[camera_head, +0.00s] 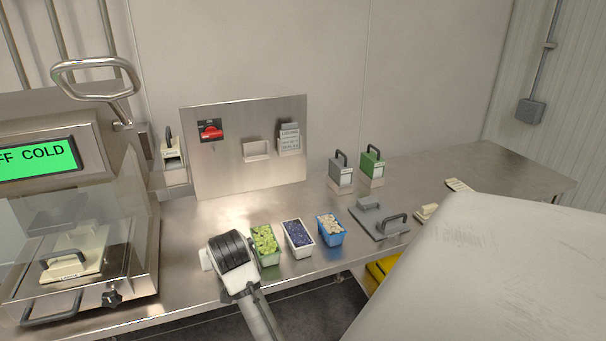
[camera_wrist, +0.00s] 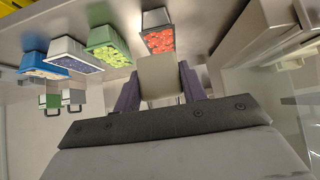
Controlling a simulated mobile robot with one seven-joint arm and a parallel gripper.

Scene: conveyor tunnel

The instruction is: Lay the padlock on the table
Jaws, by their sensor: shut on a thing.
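My gripper (camera_wrist: 160,90) is shut on a pale beige-grey block (camera_wrist: 160,72), which sits between its two dark purple fingers. Only one plain face of the block shows, and no shackle is visible, so I cannot tell whether it is the padlock. In the head view my black-ringed wrist is over the front left of the steel table (camera_head: 190,228), and it hides the fingers. A small white patch (camera_head: 207,258) shows at its left; I cannot tell what that is. I cannot make out a padlock elsewhere for certain.
A tub of red pieces (camera_wrist: 160,40) is close beyond the held block. Green (camera_head: 266,242), white (camera_head: 299,238) and blue (camera_head: 330,228) tubs stand beside it. A steel panel with a red switch (camera_head: 211,130) rises behind. Bare table lies between panel and tubs.

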